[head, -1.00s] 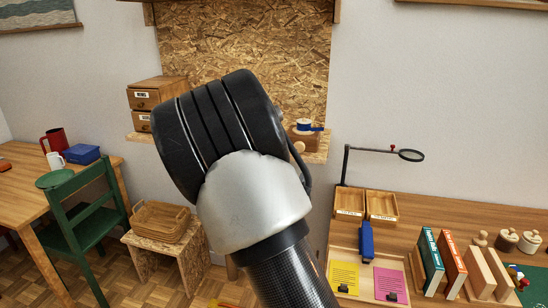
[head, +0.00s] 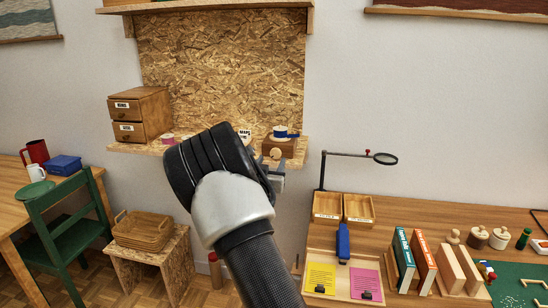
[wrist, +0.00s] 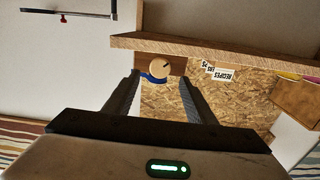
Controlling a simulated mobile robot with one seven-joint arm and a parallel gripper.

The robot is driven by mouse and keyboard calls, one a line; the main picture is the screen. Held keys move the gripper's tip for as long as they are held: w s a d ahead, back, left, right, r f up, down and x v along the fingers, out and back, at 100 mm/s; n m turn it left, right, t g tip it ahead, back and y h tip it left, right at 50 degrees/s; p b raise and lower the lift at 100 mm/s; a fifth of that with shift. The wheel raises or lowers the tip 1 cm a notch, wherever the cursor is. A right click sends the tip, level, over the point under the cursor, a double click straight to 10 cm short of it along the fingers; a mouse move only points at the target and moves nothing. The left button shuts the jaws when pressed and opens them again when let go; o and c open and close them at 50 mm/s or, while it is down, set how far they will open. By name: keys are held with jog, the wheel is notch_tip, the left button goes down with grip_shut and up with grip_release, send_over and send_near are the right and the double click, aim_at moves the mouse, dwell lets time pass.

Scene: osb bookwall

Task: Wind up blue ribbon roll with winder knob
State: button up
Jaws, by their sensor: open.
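The blue ribbon roll (head: 281,131) sits on top of a small wooden winder box (head: 290,149) on the wall shelf, with a blue tail to its right. The round winder knob (head: 275,153) is on the box's front. In the wrist view, which is upside down, the pale knob (wrist: 159,69) shows between my fingertips, with the blue ribbon (wrist: 151,79) just below it. My gripper (head: 270,168) is open and empty, in front of the box. It also shows in the wrist view (wrist: 160,77). I cannot tell how far the fingertips are from the knob.
A two-drawer wooden box (head: 140,115) and a label card (head: 244,134) stand on the OSB shelf (head: 140,149). A magnifier arm (head: 345,154) rises to the right above the desk (head: 440,225). A basket (head: 152,230) on a stool and a green chair stand left.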

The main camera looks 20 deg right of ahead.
aim_at(276, 154)
jog(key=shift+x, duration=2.75)
jog(key=c, duration=1)
jog(key=m+b, duration=0.1)
jog(key=b, duration=0.1)
jog(key=m+b, duration=0.1)
jog(key=b, duration=0.1)
jog(key=shift+f, duration=0.25)
jog(key=shift+c, duration=0.2)
jog(key=m+b, duration=0.2)
jog(key=b, duration=0.1)
jog(key=shift+m+b, duration=0.3)
jog(key=shift+b, duration=0.1)
jog(key=shift+r+m+b, duration=0.15)
jog(key=shift+m+b, duration=0.55)
